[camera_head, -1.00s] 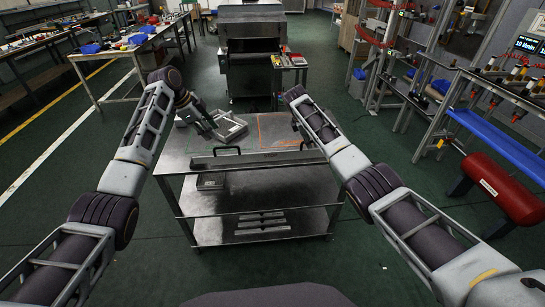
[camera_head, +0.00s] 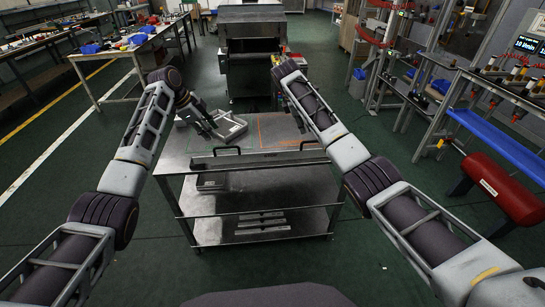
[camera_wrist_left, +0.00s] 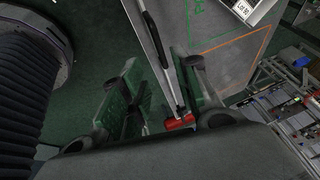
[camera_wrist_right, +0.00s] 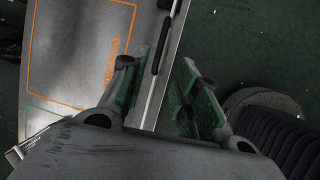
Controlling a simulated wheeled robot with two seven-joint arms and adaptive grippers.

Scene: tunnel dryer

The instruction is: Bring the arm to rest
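My left gripper (camera_head: 208,122) is above the left part of a steel table (camera_head: 180,150), beside a grey metal tray (camera_head: 232,128). In the left wrist view its green-padded fingers (camera_wrist_left: 160,95) stand apart with nothing between them, over the table's edge. My right arm reaches up over the table's right side.
The table has an orange-outlined zone (camera_wrist_right: 80,50) and lower shelves. A dryer machine (camera_head: 252,45) stands behind it. A blue-topped bench (camera_head: 500,140) and a red cylinder (camera_head: 505,190) stand at the right. Green floor at the left of the table is open.

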